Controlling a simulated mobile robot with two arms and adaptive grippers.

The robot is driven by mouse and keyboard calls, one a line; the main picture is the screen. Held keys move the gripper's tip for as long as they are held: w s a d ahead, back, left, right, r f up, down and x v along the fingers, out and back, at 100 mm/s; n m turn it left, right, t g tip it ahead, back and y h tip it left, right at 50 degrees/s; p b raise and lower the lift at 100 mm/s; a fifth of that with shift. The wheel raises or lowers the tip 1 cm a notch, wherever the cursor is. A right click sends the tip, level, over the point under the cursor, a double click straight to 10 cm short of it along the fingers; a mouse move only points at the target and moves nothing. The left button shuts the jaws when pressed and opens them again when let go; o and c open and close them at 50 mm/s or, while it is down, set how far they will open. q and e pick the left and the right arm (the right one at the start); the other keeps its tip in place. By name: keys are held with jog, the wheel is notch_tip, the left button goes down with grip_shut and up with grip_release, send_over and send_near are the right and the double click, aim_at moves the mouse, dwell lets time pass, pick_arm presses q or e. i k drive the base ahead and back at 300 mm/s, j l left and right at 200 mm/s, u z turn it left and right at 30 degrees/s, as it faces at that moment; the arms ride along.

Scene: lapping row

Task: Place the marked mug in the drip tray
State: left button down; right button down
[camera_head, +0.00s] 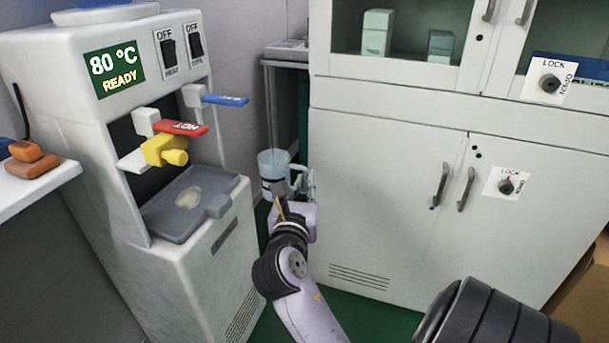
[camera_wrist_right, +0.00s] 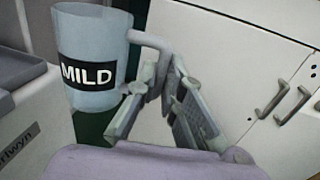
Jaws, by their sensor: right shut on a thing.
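The marked mug (camera_head: 273,163) is pale blue and translucent. In the right wrist view the mug (camera_wrist_right: 92,28) shows a black label reading MILD and stands nearly upright. My right gripper (camera_head: 300,182) is shut on its handle, with the fingers (camera_wrist_right: 160,103) around the handle's lower part. It holds the mug in the air, right of the dispenser. The grey drip tray (camera_head: 168,221) sits at the front of the white dispenser, below its taps, to the left of the mug. A pale oval patch shows in the tray. My left gripper is out of view.
The dispenser (camera_head: 196,285) has a red HOT lever (camera_head: 182,128), a blue lever (camera_head: 224,100) and a yellow tap part (camera_head: 166,151) above the tray. A white cabinet (camera_head: 380,190) stands right of the mug. Orange objects (camera_head: 33,165) lie on a shelf at far left.

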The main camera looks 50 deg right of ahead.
aim_at(185, 226)
jog(key=i+j+z, duration=0.15)
jog(key=j, duration=0.15)
jog(key=i+j+z, duration=0.15)
jog(key=j, duration=0.15)
jog(key=i+j+z, duration=0.15)
jog(key=j, duration=0.15)
jog(key=i+j+z, duration=0.15)
jog(key=j, duration=0.15)
jog(key=k, duration=0.05)
